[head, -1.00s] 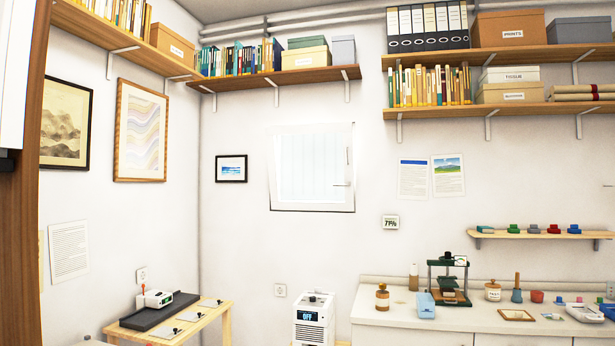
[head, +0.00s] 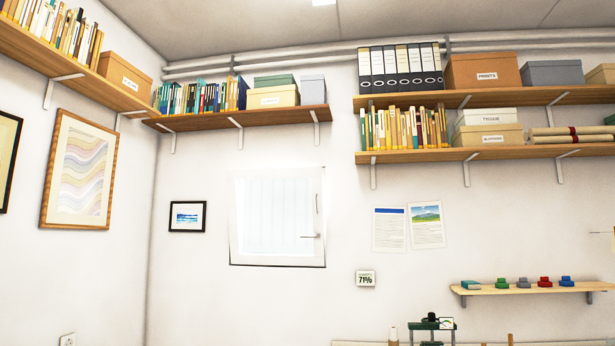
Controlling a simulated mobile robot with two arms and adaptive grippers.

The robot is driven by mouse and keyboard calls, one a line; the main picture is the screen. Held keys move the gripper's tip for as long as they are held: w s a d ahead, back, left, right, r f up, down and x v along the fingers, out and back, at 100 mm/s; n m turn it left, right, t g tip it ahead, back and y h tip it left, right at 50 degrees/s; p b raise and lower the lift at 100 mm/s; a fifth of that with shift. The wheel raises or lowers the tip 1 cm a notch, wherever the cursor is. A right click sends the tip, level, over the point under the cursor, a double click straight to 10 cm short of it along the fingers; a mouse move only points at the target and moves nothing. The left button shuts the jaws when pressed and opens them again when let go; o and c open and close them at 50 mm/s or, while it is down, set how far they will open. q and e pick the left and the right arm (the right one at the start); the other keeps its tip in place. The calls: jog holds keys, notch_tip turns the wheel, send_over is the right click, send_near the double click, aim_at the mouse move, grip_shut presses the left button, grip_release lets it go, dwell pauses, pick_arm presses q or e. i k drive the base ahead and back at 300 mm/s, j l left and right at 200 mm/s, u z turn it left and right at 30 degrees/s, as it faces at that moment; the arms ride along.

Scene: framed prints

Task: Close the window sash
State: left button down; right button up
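The window sash (head: 277,217) is a white framed pane in the far wall, seen in the head view left of the middle. Neither of my grippers shows in the view.
Above the window runs a wooden shelf (head: 222,121) with books and boxes. Longer shelves (head: 470,154) hang to the right. A small framed picture (head: 187,217) hangs left of the window. A humidity display (head: 365,278) and two paper sheets (head: 390,229) are on its right.

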aim_at(318, 259)
jog(key=i+z, duration=0.1)
jog(key=i, duration=0.8)
jog(key=i+j+z, duration=0.1)
jog(key=i, duration=0.75)
